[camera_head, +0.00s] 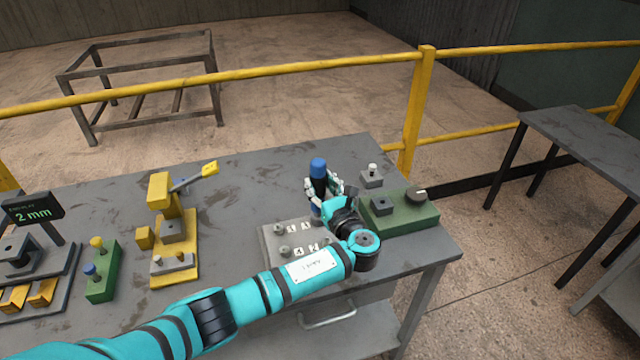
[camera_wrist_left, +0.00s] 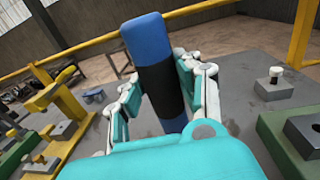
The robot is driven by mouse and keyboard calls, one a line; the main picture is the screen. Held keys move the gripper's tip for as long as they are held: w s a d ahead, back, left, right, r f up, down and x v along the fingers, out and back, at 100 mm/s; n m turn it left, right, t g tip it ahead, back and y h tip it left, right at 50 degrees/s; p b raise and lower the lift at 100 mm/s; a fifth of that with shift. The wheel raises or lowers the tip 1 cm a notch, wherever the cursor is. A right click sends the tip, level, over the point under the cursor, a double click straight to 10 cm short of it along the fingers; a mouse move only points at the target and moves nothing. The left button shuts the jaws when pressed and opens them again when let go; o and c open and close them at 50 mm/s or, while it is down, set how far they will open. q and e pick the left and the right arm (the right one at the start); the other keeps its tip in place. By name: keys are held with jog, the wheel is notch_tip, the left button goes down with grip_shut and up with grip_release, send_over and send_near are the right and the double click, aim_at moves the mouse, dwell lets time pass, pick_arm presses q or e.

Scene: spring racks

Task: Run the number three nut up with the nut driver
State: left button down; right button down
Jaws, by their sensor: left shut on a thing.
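The nut driver (camera_head: 318,170) has a blue top and a black grip band. It stands about upright in my left gripper (camera_head: 322,190), which is shut around it. The driver also shows in the left wrist view (camera_wrist_left: 152,65), between the fingers of the gripper (camera_wrist_left: 160,95). A grey plate (camera_head: 268,238) with numbered labels and several nuts lies on the table below. The driver is over the plate's back right part. Its lower end and the nut labelled 3 are not clearly visible, and I cannot tell whether the driver touches a nut. My right gripper is not in view.
A green box with a knob (camera_head: 425,212) is right of the plate, with a small grey block (camera_head: 371,180) behind it. A yellow lever press (camera_head: 172,230) and a green block with knobs (camera_head: 103,275) stand left. The table (camera_head: 250,190) is bare behind the plate.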

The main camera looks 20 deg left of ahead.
aim_at(320, 164)
pick_arm(q)
jog(key=shift+s+f, duration=0.15)
jog(key=shift+f, duration=0.35)
dwell(0.8)
jog(key=shift+r, duration=0.1)
jog(key=shift+w+r+p, duration=0.2)
jog(key=shift+r+p, duration=0.8)
jog(key=shift+r, duration=0.05)
notch_tip(320, 164, up, 5)
jog(key=p, duration=0.5)
jog(key=shift+r, duration=0.15)
